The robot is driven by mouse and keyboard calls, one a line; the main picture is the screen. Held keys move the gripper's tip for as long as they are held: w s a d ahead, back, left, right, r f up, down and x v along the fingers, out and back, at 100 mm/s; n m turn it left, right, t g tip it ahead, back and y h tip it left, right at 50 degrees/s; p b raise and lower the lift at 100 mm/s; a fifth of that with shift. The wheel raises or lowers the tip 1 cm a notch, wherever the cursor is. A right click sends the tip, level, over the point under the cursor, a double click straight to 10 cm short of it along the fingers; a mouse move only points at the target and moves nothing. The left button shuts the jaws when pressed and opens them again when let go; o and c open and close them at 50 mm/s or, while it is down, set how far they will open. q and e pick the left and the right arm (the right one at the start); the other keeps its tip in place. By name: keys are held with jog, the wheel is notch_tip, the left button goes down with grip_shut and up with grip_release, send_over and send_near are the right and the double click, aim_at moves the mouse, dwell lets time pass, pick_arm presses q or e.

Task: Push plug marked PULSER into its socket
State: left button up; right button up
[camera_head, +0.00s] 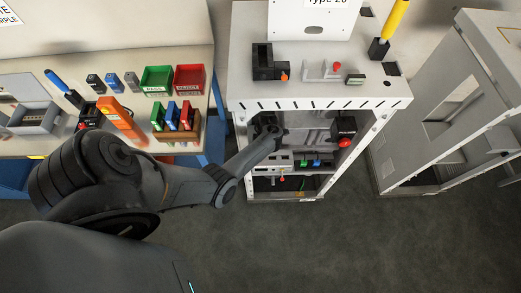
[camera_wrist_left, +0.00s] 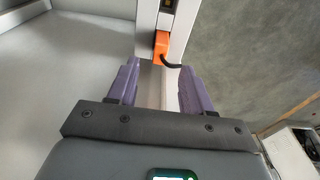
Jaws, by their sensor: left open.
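In the left wrist view, an orange plug-like part (camera_wrist_left: 161,44) with a black cable sits against a pale upright post (camera_wrist_left: 175,22). No PULSER marking is readable on it. My left gripper (camera_wrist_left: 158,72) is open, its two purple fingers spread below the orange part, with a pale strip showing between them. I cannot tell whether the fingers touch anything. In the head view my left arm reaches into the open front of the middle dispenser frame (camera_head: 320,93), and the left gripper (camera_head: 280,133) is small and dark there. The socket cannot be made out. My right gripper is not in view.
Inside the frame are a red button (camera_head: 344,143) and a shelf with small coloured parts (camera_head: 302,161). A bench with a green bin (camera_head: 157,79), a red bin (camera_head: 189,78) and tools stands left. Another open frame (camera_head: 455,115) stands right. The floor in front is clear.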

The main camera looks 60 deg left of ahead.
pick_arm(q)
notch_tip(320, 180, up, 6)
jog(key=p, duration=0.1)
jog(key=shift+w+d+p, duration=0.15)
jog(key=shift+w+p, duration=0.15)
jog(key=shift+p, duration=0.1)
jog(key=shift+d+r, duration=0.1)
